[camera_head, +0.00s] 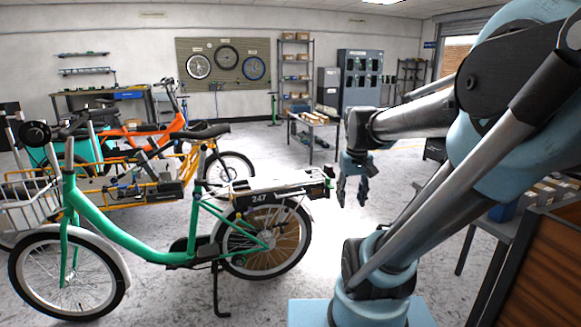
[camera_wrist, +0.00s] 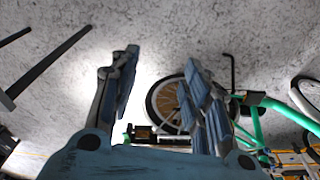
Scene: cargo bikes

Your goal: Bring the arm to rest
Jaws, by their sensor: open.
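My gripper (camera_head: 352,190) hangs fingers-down from my arm, to the right of the green bike's rear rack in the head view. In the wrist view my gripper (camera_wrist: 162,100) has its two blue fingers spread apart with nothing between them. The arm is bent, with its upper links filling the right side of the head view. The green cargo bike (camera_head: 150,255) stands on its kickstand, with the number 247 on its rear. Its rear wheel (camera_wrist: 165,104) shows behind the fingers in the wrist view.
An orange cargo bike (camera_head: 150,130) and other bikes stand behind the green one. A small table (camera_head: 315,122) with boxes stands at the back. A workbench (camera_head: 490,225) is close on the right, beside my arm. Open grey floor (camera_head: 290,160) lies in the middle.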

